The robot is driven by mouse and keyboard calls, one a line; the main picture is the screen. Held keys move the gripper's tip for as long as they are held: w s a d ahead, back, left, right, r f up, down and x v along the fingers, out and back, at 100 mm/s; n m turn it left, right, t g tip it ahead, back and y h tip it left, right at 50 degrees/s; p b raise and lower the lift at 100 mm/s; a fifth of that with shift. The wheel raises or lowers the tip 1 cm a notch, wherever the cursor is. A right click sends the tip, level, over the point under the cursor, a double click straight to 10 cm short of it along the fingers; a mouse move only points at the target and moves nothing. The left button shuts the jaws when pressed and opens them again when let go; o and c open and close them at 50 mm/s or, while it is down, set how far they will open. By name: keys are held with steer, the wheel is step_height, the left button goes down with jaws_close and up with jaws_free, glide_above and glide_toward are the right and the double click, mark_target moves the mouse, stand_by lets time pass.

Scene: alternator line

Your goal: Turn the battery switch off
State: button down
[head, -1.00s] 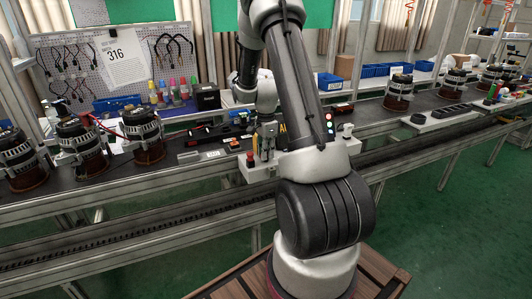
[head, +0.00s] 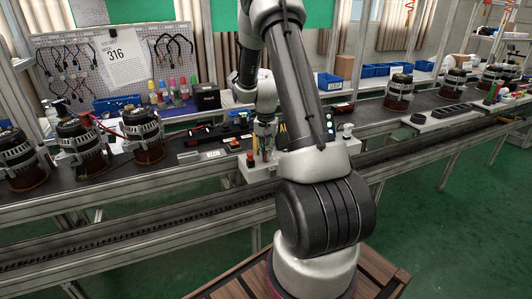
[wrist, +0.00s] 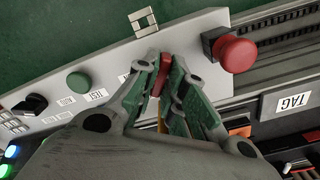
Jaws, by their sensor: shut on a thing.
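In the wrist view the battery switch shows as a narrow red handle (wrist: 163,74) at the grey control panel (wrist: 118,62). My gripper (wrist: 165,77) is shut on this handle, one green-padded finger on each side. The fingers hide the switch's base, and I cannot read its on or off marking. In the head view my gripper (head: 263,156) is low over the front panel, just right of a red mushroom button (head: 250,157). The handle itself cannot be made out there.
The red mushroom button (wrist: 237,54) stands close beside my fingers in the wrist view. A green button (wrist: 78,82) and a black knob (wrist: 33,104) are on the panel's other side. Alternators (head: 142,132) stand on the line at left, with more at far right.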

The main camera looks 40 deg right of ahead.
steer(key=n, duration=0.3)
steer(key=shift+n, duration=2.1)
steer(key=c, duration=1.5)
jaws_free()
step_height(320, 180, up, 12)
